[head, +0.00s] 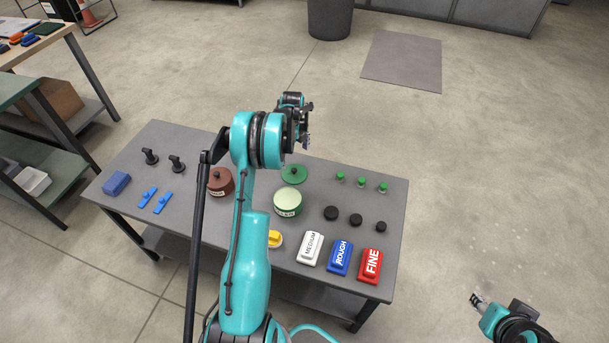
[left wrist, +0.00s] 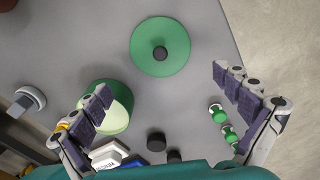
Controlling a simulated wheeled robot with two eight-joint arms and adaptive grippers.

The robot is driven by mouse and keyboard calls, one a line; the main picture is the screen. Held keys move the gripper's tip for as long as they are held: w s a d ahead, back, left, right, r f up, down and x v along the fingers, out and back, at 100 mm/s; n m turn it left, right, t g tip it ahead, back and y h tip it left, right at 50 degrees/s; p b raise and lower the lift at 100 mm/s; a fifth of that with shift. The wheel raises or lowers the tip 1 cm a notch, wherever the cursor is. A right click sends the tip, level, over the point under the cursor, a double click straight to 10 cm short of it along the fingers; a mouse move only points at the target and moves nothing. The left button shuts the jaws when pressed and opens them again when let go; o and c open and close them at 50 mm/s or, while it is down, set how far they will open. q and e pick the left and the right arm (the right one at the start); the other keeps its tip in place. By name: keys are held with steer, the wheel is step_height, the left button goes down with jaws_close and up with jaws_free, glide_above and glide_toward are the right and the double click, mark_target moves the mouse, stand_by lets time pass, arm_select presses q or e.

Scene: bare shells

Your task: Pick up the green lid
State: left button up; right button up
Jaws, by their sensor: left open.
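The green lid (head: 302,179), a flat round disc with a dark knob in its middle, lies on the grey table, behind the green pot (head: 288,210). In the left wrist view the lid (left wrist: 145,56) is wholly visible, beyond and between my fingertips. My left gripper (head: 304,138) hangs above the table near the lid. In the left wrist view its fingers (left wrist: 162,84) are wide apart with nothing between them, clear of the lid. My right gripper (head: 478,300) is at the lower right, away from the table, too small to read.
The grey table (head: 140,190) also bears a brown pot (head: 222,186), small green-topped items (head: 361,181), black discs (head: 331,213), and white, blue and red labelled blocks (head: 371,266). Blue items (head: 117,183) and black handles lie at left. A dark bin (head: 330,18) stands behind.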

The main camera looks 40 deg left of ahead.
mark_target(294, 170)
arm_select(q)
step_height(294, 170, down, 3)
steer(key=shift+a+b, duration=0.1)
steer(key=shift+b, duration=0.4)
steer(key=f+b, duration=0.1)
steer(key=f, duration=0.1)
steer(key=f+b, duration=0.1)
steer(key=f, duration=0.2)
steer(key=shift+w+a+f, duration=0.15)
steer(key=shift+a, duration=0.05)
steer(key=shift+c, duration=0.6)
steer(key=c, duration=1)
steer(key=shift+r, duration=0.2)
jaws_close()
